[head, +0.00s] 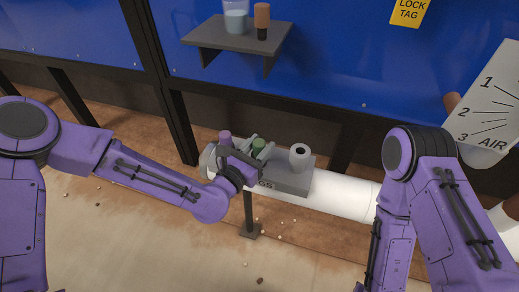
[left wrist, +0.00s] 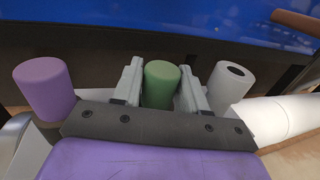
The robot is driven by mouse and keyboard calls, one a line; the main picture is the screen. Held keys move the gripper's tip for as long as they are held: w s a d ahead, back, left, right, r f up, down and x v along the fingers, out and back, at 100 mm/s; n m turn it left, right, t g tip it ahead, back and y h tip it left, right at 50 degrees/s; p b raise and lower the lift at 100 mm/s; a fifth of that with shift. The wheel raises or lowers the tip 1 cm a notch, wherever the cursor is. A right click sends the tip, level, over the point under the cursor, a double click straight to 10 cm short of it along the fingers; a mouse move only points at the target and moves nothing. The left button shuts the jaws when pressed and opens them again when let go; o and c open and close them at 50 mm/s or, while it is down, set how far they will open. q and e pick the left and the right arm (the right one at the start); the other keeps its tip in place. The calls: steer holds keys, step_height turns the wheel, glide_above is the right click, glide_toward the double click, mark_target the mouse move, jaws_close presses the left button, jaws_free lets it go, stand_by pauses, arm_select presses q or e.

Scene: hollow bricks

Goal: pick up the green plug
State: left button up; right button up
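The green plug (head: 259,147) stands upright on a grey block (head: 293,181) in the head view. My left gripper (head: 257,149) reaches it from the left, with one finger on each side of it. In the left wrist view the green plug (left wrist: 160,84) sits between the two grey fingers, very close to both. I cannot tell whether the fingers press on it. The plug's lower part is hidden behind the gripper's palm. My right arm shows at the right of the head view, but its gripper is out of the picture.
A purple plug (head: 225,137) stands left of the green one, and a pale hollow cylinder (head: 300,156) stands to its right. A white pipe (head: 345,195) runs right from the block. A blue wall panel with a shelf (head: 232,36) is behind. Small pebbles lie on the floor.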

arm_select(q)
steer(key=c, duration=0.5)
steer(key=shift+r, duration=0.1)
